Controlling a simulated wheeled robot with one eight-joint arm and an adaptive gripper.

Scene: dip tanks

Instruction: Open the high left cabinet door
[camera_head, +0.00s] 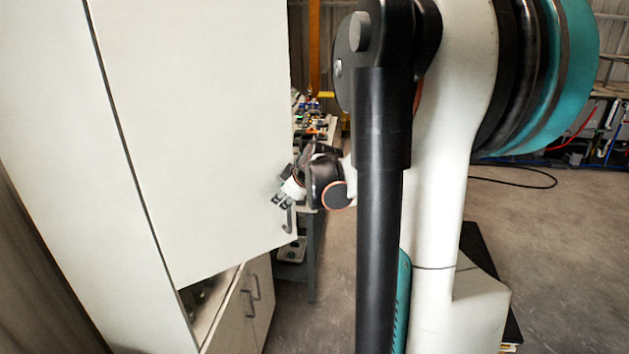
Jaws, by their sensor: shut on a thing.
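The high cabinet door (200,130) is a large plain white panel filling the left of the head view. It stands swung out from the cabinet, with its bottom edge clear of the lower cabinet. A dark bar handle (289,222) sits near its lower right corner. My gripper (281,202) is at this handle and shut on its upper part. The fingers are small in the picture and partly cover the handle. Most of the opening behind the door is hidden by the panel.
Lower cabinet doors (257,300) with bar handles stand below and look shut. A bench (311,215) with small items is behind the door's right edge. My arm blocks the middle of the view. A black cable (525,180) lies on open floor at right.

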